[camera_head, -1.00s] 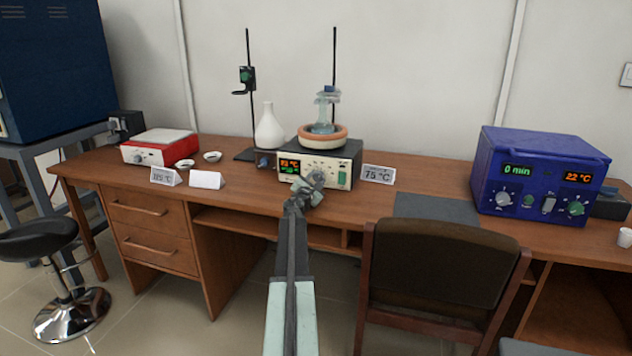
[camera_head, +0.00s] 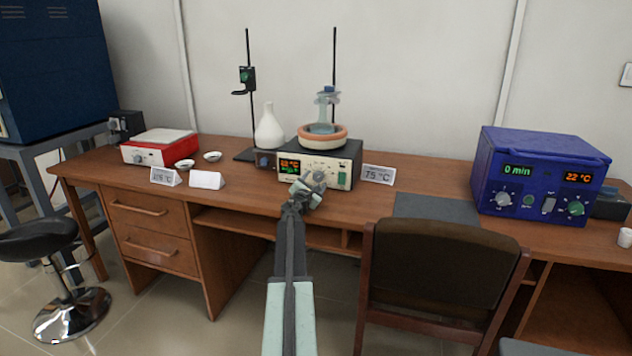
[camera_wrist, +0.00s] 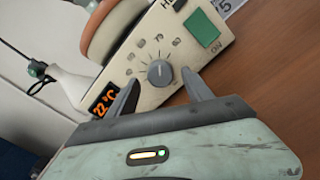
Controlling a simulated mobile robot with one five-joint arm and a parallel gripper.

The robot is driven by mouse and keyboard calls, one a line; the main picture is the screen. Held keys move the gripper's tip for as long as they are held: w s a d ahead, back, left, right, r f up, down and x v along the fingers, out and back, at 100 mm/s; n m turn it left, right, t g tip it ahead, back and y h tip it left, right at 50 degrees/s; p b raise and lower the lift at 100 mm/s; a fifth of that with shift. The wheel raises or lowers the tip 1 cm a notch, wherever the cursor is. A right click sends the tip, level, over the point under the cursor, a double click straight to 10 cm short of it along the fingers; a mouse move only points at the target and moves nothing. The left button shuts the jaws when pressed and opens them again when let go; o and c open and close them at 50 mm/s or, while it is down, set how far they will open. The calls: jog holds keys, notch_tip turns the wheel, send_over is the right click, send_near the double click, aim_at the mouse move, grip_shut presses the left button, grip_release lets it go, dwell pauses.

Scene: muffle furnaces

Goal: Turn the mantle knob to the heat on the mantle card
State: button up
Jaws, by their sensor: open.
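The heating mantle (camera_head: 350,160) stands on the desk, with an orange-rimmed bowl (camera_head: 322,137) on top and a glass flask (camera_head: 326,108) in it. The wrist view shows its grey knob (camera_wrist: 160,72) on the cream front panel, among small dial marks, with an orange display (camera_wrist: 105,98) and a green switch (camera_wrist: 202,30) beside it. The mantle card (camera_head: 378,174) reads 75 °C and stands to the right of the mantle. My gripper (camera_head: 310,188) is in front of the panel. In the wrist view my gripper (camera_wrist: 160,90) is open, its fingers apart on either side below the knob.
A red hotplate (camera_head: 158,148) with its card (camera_head: 165,176) and a blank white card (camera_head: 206,180) stand at left. A blue furnace (camera_head: 540,175) stands at right. A white flask (camera_head: 268,128) is beside the mantle. A chair (camera_head: 440,270) is at the desk's front.

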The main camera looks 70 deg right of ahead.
jog(key=a, duration=0.6)
jog(key=shift+s+a, duration=0.1)
jog(key=shift+s, duration=0.1)
jog(key=shift+r, duration=0.1)
